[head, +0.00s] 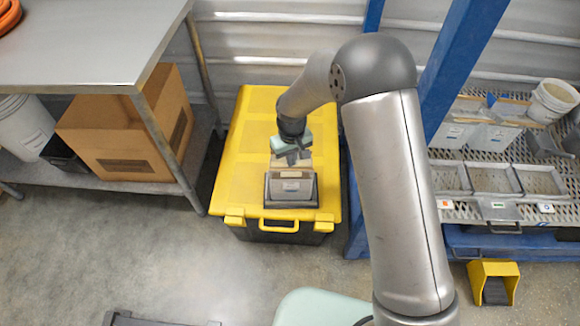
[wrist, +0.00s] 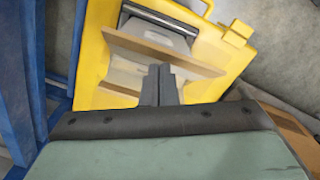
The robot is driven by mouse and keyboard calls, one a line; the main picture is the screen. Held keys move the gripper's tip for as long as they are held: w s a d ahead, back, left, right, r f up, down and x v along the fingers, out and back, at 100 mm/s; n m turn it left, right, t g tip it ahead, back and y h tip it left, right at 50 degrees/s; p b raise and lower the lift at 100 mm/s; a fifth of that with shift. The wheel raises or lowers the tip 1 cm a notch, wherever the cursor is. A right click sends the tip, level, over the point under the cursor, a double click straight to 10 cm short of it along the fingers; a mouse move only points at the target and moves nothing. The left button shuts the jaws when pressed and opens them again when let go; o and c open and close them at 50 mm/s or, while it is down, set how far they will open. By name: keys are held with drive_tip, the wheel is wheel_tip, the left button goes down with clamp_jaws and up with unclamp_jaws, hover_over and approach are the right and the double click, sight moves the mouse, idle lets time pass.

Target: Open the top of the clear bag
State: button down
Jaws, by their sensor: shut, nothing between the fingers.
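The clear bag (head: 291,186) stands in a dark holder on the yellow lid of a black box. The bag also shows in the wrist view (wrist: 160,39), with a long tan strip (wrist: 165,52) along its top. A second tan strip (wrist: 118,87) shows partly, nearer my gripper. My gripper (head: 292,158) is above the bag in the head view. In the wrist view, the fingertips of my gripper (wrist: 158,69) are together and empty, over the pale area between the two strips. I cannot tell whether they touch the bag or reach into its mouth.
The yellow lid (head: 245,150) has bare room left of the bag. A metal table (head: 80,45) with a cardboard box (head: 125,130) beneath stands left. A blue post (head: 450,75) and a rack holding trays (head: 493,180) and a white bucket (head: 552,100) stand right.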

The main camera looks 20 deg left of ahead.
drive_tip(key=shift+s+d+f+b, duration=0.15)
drive_tip(key=shift+s+d+f, duration=0.1)
drive_tip(key=shift+s, duration=0.5)
drive_tip(key=shift+s+d+f+b, duration=0.1)
drive_tip(key=shift+s+d+b, duration=0.1)
drive_tip(key=shift+s, duration=0.5)
drive_tip(key=shift+s+d+f+b, duration=0.15)
drive_tip(key=shift+s+d+f, duration=0.1)
drive_tip(key=shift+s, duration=0.5)
drive_tip(key=shift+r, duration=0.1)
wheel_tip(320, 180, up, 8)
drive_tip(key=p, duration=0.4)
drive_tip(key=shift+p, duration=0.35)
drive_tip(key=s+d+r+m+p, duration=0.1)
drive_tip(key=s+d+r+m, duration=0.2)
drive_tip(key=d+r, duration=1.1)
drive_tip(key=s+d+r+m+p, duration=0.1)
drive_tip(key=s+d+r+m, duration=0.1)
drive_tip(key=s+d, duration=0.5)
drive_tip(key=s+d+r+m+p, duration=0.1)
drive_tip(key=s+d+r+m, duration=0.2)
drive_tip(key=s+d+r, duration=0.2)
drive_tip(key=s+d, duration=0.2)
drive_tip(key=s, duration=0.1)
drive_tip(key=shift+d, duration=0.3)
